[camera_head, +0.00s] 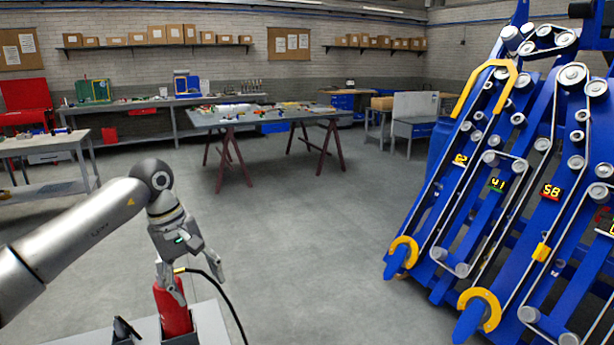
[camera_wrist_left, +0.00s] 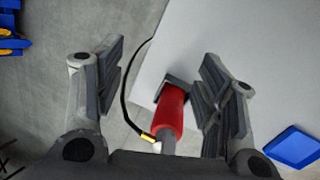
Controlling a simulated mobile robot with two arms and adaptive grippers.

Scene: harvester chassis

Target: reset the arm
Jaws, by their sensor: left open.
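My left gripper (camera_head: 196,281) comes in from the left in the head view, pointing down. Its two fingers are spread apart, with nothing between the tips that I can see held. A red cylindrical tool (camera_head: 172,308) with a black hose stands in a dark holder (camera_head: 208,322) just below the gripper. In the left wrist view the red tool (camera_wrist_left: 170,110) shows between the open fingers (camera_wrist_left: 160,85), apart from the left finger and close to the right one. Whether the right finger touches it I cannot tell. My right gripper is not in view.
The blue harvester chassis (camera_head: 468,212) with rollers and belts fills the right side. A light grey surface (camera_head: 222,330) carries the holder. A trestle table (camera_head: 262,118) stands at mid-distance, with workbenches behind. The floor (camera_head: 300,250) between is clear. A blue tray (camera_wrist_left: 292,147) lies at the wrist view's right.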

